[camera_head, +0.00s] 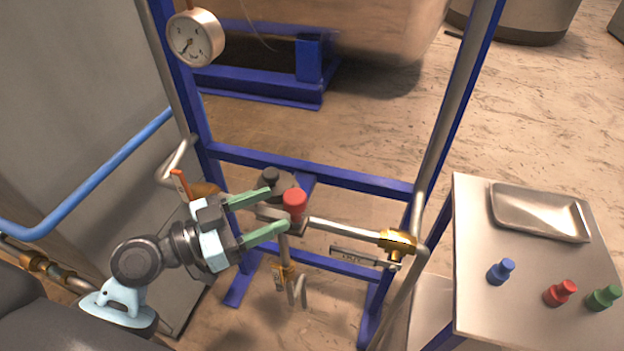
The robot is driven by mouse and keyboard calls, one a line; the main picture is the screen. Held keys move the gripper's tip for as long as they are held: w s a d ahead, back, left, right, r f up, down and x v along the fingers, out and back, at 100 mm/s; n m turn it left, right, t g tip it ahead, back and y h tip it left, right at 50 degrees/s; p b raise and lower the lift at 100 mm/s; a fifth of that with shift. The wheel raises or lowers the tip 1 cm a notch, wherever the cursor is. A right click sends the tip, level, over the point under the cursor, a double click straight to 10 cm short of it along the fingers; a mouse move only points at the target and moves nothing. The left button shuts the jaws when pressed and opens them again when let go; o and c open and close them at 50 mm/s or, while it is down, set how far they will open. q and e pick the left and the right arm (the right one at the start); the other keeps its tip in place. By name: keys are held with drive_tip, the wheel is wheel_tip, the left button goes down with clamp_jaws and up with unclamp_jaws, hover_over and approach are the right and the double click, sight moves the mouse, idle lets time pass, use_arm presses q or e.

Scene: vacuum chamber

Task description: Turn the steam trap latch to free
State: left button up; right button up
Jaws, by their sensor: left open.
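The steam trap assembly (269,176) sits on the pipe run in the blue frame, with a dark rounded body and cap partly hidden behind my gripper. A red cap or knob (294,202) stands upright on the pipework beside it; I cannot tell which part is the latch or how it is set. My left gripper (279,210) reaches in from the left with its two green fingers apart. The fingertips point at the red knob and appear just short of it; contact cannot be told. My right gripper is not in view.
A pressure gauge (194,38) hangs at the upper left. An orange-handled valve (180,184) is left of my gripper, and a brass valve (397,241) with a grey lever is right. A side table (476,230) holds a metal tray (540,212) and blue, red and green knobs.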

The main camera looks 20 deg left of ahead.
sight(304, 197)
use_arm(q)
drive_tip(key=shift+s+d+r, duration=0.1)
drive_tip(key=shift+s+r, duration=0.05)
drive_tip(key=shift+s, duration=0.05)
drive_tip(key=p+x, duration=0.2)
drive_tip(key=x, duration=0.4)
drive_tip(key=shift+r, duration=0.1)
drive_tip(key=shift+x, duration=0.8)
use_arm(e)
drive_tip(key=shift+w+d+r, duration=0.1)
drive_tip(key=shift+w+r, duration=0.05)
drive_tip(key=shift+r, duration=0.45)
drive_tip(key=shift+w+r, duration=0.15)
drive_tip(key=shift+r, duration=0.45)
use_arm(q)
clamp_jaws()
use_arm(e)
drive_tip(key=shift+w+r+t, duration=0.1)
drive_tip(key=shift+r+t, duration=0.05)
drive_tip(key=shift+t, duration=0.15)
